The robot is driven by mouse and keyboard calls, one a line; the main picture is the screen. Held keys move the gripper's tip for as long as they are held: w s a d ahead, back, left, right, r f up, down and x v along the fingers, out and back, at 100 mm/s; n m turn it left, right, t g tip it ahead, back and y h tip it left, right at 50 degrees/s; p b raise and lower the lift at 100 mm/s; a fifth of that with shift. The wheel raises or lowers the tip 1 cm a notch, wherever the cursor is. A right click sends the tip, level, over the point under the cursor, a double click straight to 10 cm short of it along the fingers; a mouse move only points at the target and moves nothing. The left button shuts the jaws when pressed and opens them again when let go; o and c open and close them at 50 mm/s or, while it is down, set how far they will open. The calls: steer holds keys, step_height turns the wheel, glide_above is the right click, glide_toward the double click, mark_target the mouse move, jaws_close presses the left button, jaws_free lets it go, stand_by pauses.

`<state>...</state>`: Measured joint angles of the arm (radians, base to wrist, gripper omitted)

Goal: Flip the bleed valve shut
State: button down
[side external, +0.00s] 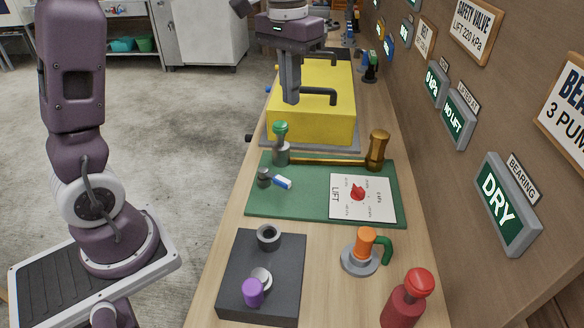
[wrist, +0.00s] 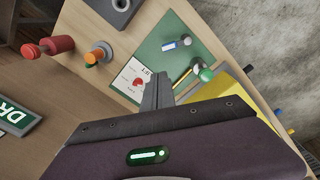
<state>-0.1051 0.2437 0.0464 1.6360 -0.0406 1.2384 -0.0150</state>
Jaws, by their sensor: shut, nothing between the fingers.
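A small grey valve body (side external: 264,178) with a blue-and-white lever (side external: 283,183) sits at the left of the green board (side external: 310,208); I take it to be the bleed valve. The lever lies flat, pointing right in the side view, and shows in the wrist view too (wrist: 178,44). Behind it stands a grey post with a green knob (side external: 280,128), joined by a brass rod to a brass cylinder (side external: 378,145). My gripper (side external: 291,100) is shut and empty, raised above the front of the yellow block, clear of the valve. Its fingers also show in the wrist view (wrist: 158,90).
A card with a red pointer (side external: 358,192) lies on the board's right. The yellow block (side external: 310,125) has black handles. Nearer are a dark block with a purple knob (side external: 252,292), an orange-topped piece (side external: 365,243) and a red bottle (side external: 406,300). A sign reads DRY (side external: 505,203).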

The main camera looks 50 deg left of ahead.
steer(key=w+a+f+n+g, duration=0.1)
steer(key=w+a+f+g, duration=0.2)
steer(key=w+f, duration=0.5)
step_height(320, 180, down, 4)
steer(key=shift+w+a+f+h, duration=0.1)
steer(key=shift+w+a+h, duration=0.25)
steer(key=shift+a, duration=0.2)
glide_toward(293, 188)
steer(key=shift+w+a+f, duration=0.1)
steer(key=shift+w+f, duration=0.3)
steer(key=shift+f, duration=0.2)
steer(key=shift+w+a+f, duration=0.1)
steer(key=shift+w+f, duration=0.35)
steer(key=shift+f, duration=0.15)
steer(key=s, duration=0.2)
steer(key=s+d, duration=0.1)
steer(key=shift+f, duration=0.4)
steer(key=shift+s, duration=0.5)
